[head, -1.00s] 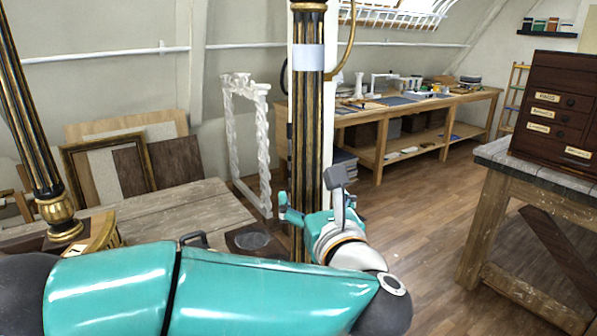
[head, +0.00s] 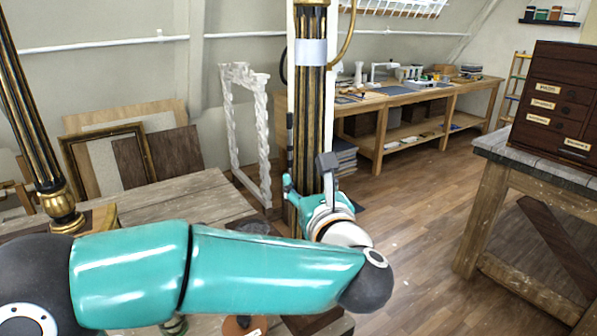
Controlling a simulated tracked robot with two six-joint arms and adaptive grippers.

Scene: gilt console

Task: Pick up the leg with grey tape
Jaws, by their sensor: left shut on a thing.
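The leg with grey tape (head: 312,100) is a tall fluted black-and-gold column, upright in the middle of the head view, with a pale grey tape band (head: 311,52) near the top. Its upper end is cut off by the frame, and its lower end is hidden behind my left arm. My left gripper (head: 307,178) is shut on this leg well below the tape, with one finger on each side of it. A second fluted black-and-gold leg (head: 28,125) without visible tape leans at the far left, ending in a gilt turned foot. My right gripper does not show.
A worn wooden table (head: 165,205) lies at the left behind my arm. A white carved frame (head: 240,130) stands behind it, and picture frames and boards lean on the wall. A workbench (head: 430,95) runs along the back. A table with a dark drawer cabinet (head: 555,105) stands right.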

